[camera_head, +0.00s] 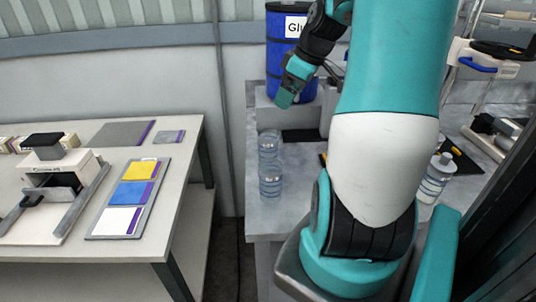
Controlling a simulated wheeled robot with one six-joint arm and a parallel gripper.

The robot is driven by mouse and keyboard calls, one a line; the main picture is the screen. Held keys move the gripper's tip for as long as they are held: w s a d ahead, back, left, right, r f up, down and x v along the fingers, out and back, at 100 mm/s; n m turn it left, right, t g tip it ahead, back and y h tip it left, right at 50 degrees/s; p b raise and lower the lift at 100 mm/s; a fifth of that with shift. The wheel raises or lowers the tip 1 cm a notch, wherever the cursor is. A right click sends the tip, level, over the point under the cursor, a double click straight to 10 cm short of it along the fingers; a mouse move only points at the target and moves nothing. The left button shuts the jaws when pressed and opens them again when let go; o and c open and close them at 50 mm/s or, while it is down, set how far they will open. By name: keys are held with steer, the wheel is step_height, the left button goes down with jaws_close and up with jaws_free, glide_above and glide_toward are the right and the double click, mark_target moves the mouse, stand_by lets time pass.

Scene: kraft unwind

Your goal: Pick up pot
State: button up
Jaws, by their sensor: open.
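No thing in the camera_head view is clearly marked as the pot. A blue drum (277,62) with a white label reading "Glu", partly cut off by my arm, stands at the back. Two clear bluish containers, a far one (269,145) and a near one (270,182), stand on the grey bench. Another clear bottle (434,182) with a light cap stands right of my arm. My gripper (284,98) is open, pointing down in front of the drum and above and beyond the clear containers. I cannot see anything between its fingers.
A pale table (180,150) on the left holds a tray (98,225) with yellow, blue and white pads, and a press-like device (52,185). A gap separates it from the grey bench (262,215). My arm hides the bench's middle. A metal stand (480,50) is at right.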

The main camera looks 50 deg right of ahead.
steer(key=p, duration=0.2)
glide_above(267, 136)
steer(key=s+a, duration=0.2)
steer(key=s, duration=0.2)
step_height(267, 136, down, 11)
steer(key=x, duration=0.2)
steer(key=w+p+x, duration=0.1)
steer(key=x, duration=0.1)
steer(key=shift+d+r, duration=0.1)
steer(key=shift+d, duration=0.15)
steer(key=shift+w+f, duration=0.2)
steer(key=shift+f, duration=0.4)
steer(key=c, duration=1.3)
steer(key=shift+r, duration=0.15)
